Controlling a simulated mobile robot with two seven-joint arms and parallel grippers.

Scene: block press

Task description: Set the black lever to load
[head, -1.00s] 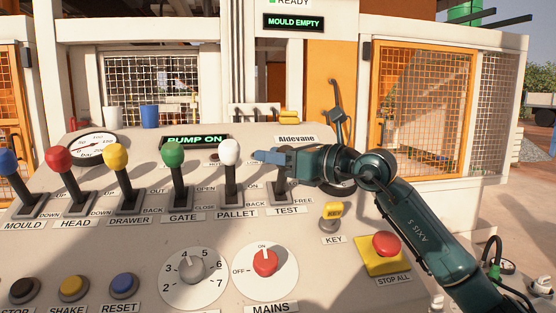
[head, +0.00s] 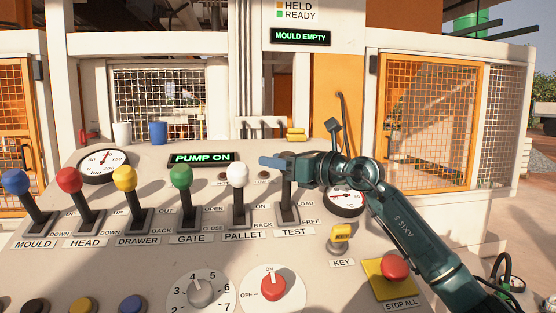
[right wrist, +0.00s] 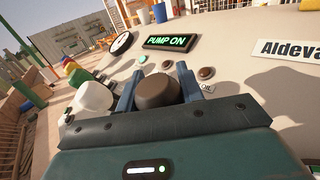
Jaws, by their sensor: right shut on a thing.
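The black lever (head: 287,199) stands in the slot marked TEST, at the right end of the lever row, with LOAD printed by the slot's far end and FREE by its near end. My right gripper (head: 278,163) covers its knob in the head view. In the right wrist view the dark knob (right wrist: 156,91) sits between the two blue fingers, and my right gripper (right wrist: 165,88) is shut on it. The shaft looks close to upright; I cannot tell exactly which end it stands at. My left gripper is not in view.
The white PALLET lever (head: 238,176) stands close on the left, with the green GATE lever (head: 181,178) beyond it. The yellow key (head: 341,233), the red STOP ALL button (head: 395,267) and the MAINS knob (head: 272,286) are nearer. The display (head: 201,158) reads PUMP ON.

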